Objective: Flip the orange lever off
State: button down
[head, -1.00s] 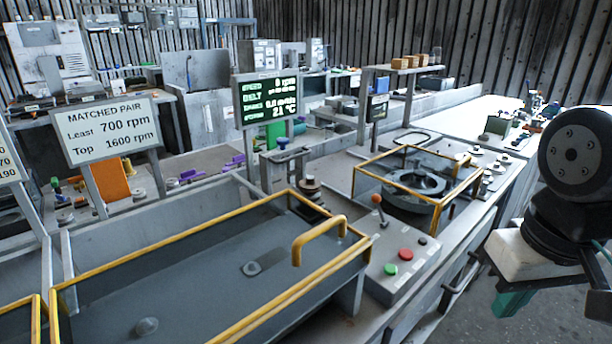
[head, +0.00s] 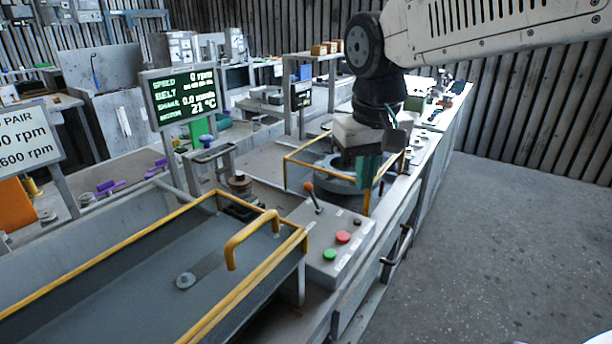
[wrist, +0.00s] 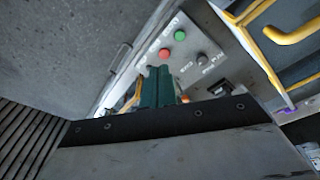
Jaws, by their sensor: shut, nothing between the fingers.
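The orange lever (head: 309,187) is a ball-tipped stick on the grey control box (head: 325,225). In the head view it leans a little to the left. The box also carries a green button (head: 329,255), a red button (head: 343,237) and a dark knob (head: 357,220). My gripper (head: 368,172), with teal fingers, is shut and empty. It points down to the right of and beyond the lever, apart from it. In the wrist view, the shut fingers (wrist: 158,88) show in front of the box's panel, with the red button (wrist: 180,36) beyond. I cannot clearly pick out the lever there.
A yellow-framed guard (head: 300,160) around a round housing stands behind the box, partly hidden by my gripper. A yellow-railed trough (head: 130,270) with a raised handle (head: 250,238) lies to the left. A display (head: 180,95) reads 0 rpm. Open floor (head: 490,240) is at right.

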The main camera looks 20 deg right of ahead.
jog(key=w, duration=1.3)
jog(key=h, duration=0.1)
send_over(313, 197)
jog(key=w+a, duration=0.2)
jog(key=w, duration=0.4)
jog(key=shift+m+t, duration=0.3)
jog(key=shift+m, duration=0.1)
jog(key=x, duration=0.4)
jog(key=shift+s+a, duration=0.1)
jog(key=shift+s, duration=0.25)
jog(key=shift+f, duration=0.15)
jog(key=f, duration=0.6)
jog(key=s+d+f, duration=0.1)
jog(key=f, duration=0.2)
jog(key=shift+s, duration=0.55)
